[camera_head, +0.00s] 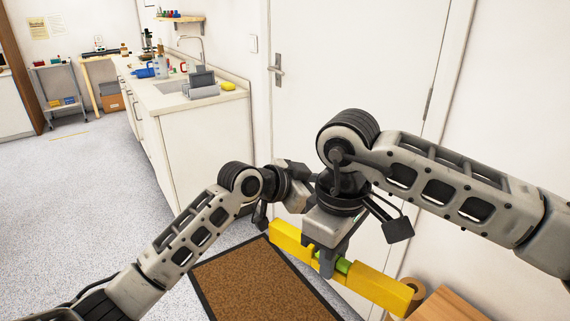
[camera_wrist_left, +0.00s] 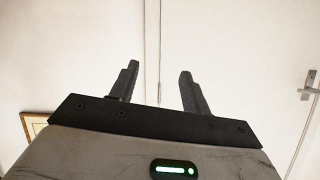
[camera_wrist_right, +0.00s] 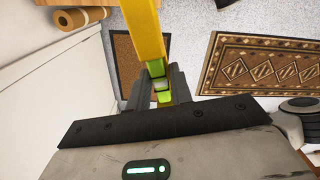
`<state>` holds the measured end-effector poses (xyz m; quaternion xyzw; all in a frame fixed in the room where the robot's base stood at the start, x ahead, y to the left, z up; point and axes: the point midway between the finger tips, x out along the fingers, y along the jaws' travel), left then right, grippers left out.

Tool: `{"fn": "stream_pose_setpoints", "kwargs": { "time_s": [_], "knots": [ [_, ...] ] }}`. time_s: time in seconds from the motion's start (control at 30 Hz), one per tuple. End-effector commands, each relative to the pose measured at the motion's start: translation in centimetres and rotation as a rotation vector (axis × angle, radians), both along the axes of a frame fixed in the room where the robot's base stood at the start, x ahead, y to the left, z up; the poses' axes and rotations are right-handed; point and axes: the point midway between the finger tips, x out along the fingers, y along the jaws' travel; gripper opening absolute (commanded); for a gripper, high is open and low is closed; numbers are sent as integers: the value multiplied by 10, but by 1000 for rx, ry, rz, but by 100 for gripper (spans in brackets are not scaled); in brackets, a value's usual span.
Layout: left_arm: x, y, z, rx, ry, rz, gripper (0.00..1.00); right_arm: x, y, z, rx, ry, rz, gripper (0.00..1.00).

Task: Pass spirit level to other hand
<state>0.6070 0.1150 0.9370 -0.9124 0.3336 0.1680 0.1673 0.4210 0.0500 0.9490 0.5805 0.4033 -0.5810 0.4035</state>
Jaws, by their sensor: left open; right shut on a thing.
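The spirit level (camera_head: 380,287) is a yellow bar with a green vial section in the middle. My right gripper (camera_head: 328,264) points down and is shut on it near the middle. The level hangs in the air, sloping down to the right in the head view. The right wrist view shows the yellow bar (camera_wrist_right: 143,32) running up from between the fingers. My left gripper (camera_wrist_left: 157,85) is open and empty in the left wrist view, facing the white door. In the head view it is just left of my right wrist, its fingers hidden.
A brown doormat (camera_head: 252,280) lies on the floor below. A wooden surface (camera_head: 447,305) with a brown roll (camera_head: 412,290) beside it is at lower right. A white door (camera_head: 345,60) stands ahead; a sink counter (camera_head: 195,100) is at left. A patterned rug (camera_wrist_right: 230,68) lies on the floor.

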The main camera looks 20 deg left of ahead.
Motion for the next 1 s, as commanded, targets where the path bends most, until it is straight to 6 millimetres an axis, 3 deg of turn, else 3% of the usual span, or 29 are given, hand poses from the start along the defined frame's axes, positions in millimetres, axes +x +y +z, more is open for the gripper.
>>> {"fn": "stream_pose_setpoints", "kwargs": {
  "time_s": [0.03,0.1,0.27,0.37,0.5,0.73,0.87,1.0],
  "knots": [
    [-4,-16,19,70,8,-91,47,0,0,0,1,0,0,0],
    [-17,-35,34,178,40,-222,47,0,0,0,1,0,0,0],
    [-55,-50,62,465,120,-500,47,0,0,0,1,0,0,0],
    [-80,-41,78,654,180,-651,47,0,0,0,1,0,0,0],
    [-111,-16,99,883,280,-816,47,0,0,0,1,0,0,0],
    [-140,19,126,1086,404,-955,47,0,0,0,1,0,0,0],
    [-145,25,125,1115,429,-979,47,0,0,0,1,0,0,0],
    [-146,26,108,1115,433,-982,47,0,0,0,1,0,0,0]
  ]
}}
